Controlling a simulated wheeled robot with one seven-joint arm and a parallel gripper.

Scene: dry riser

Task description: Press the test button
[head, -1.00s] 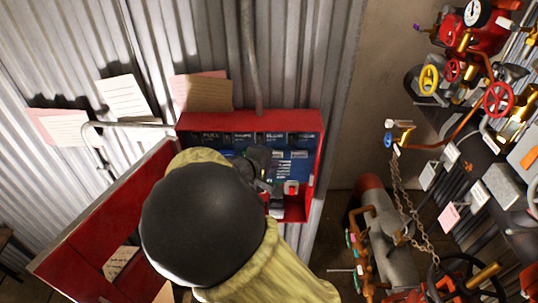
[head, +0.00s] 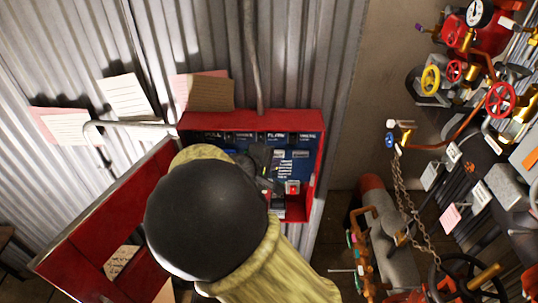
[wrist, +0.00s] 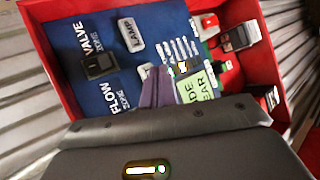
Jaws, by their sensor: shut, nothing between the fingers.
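The open red box (head: 318,150) on the corrugated wall holds a blue panel (head: 296,165), which also fills much of the wrist view (wrist: 75,28). The panel has labels "VALVE ZONE", "LAMP" and "FLOW ZONE", and a partly hidden green label (wrist: 197,84). No readable label marks the test button. A red button on a white base (head: 292,187) sits at the panel's right; it also shows in the wrist view (wrist: 209,21). My gripper (wrist: 157,73) is shut and empty, in front of the panel's middle. I cannot tell whether it touches. My arm hides the box's lower left.
The box's red door (head: 105,215) hangs open to the left. Paper notes (head: 125,97) are on the wall. Pipes, valves and a gauge (head: 480,12) crowd the right side, with a hanging chain (head: 405,195). A grey device (wrist: 239,37) sits beside the red button.

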